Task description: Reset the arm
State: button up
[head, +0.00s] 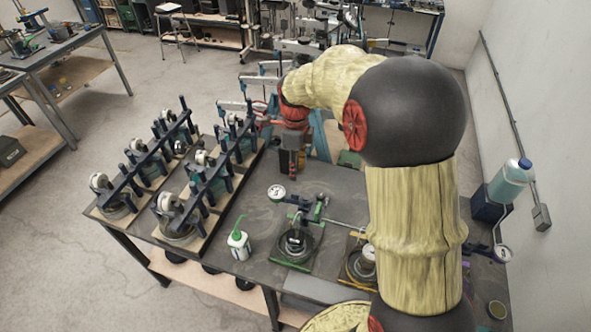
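My arm rises at the right of the head view and bends over to the left at the top. My gripper (291,163) hangs at its end, pointing down near the far edge of the dark workbench (262,212). It is small and dark here, and I cannot tell whether its fingers are open or shut. I see nothing clearly held in it. A lever frame on a green base (291,262), with a dial gauge (276,192), stands on the bench in front of the gripper. A second gauge fixture (361,267) is partly hidden behind my arm.
Wooden boards with several dark lever frames (201,187) fill the left of the bench. A white bottle with a green spout (238,243) stands near the front edge. A blue-capped jug (511,182) is at the right by the wall. Racks with levers stand behind.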

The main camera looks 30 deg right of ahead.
dwell(0.7)
jog(key=s+a+n+t+b, duration=0.2)
jog(key=s+a+n+b, duration=0.2)
jog(key=s+n+b, duration=0.4)
jog(key=s+a+f+n+t+b, duration=0.1)
jog(key=s+a+n+t+b, duration=0.2)
jog(key=s+n, duration=1.3)
jog(key=a+n+b, duration=0.2)
jog(key=b, duration=0.3)
jog(key=shift+s+a+f+t, duration=0.2)
jog(key=shift+s+a+t, duration=0.1)
jog(key=shift+s, duration=0.05)
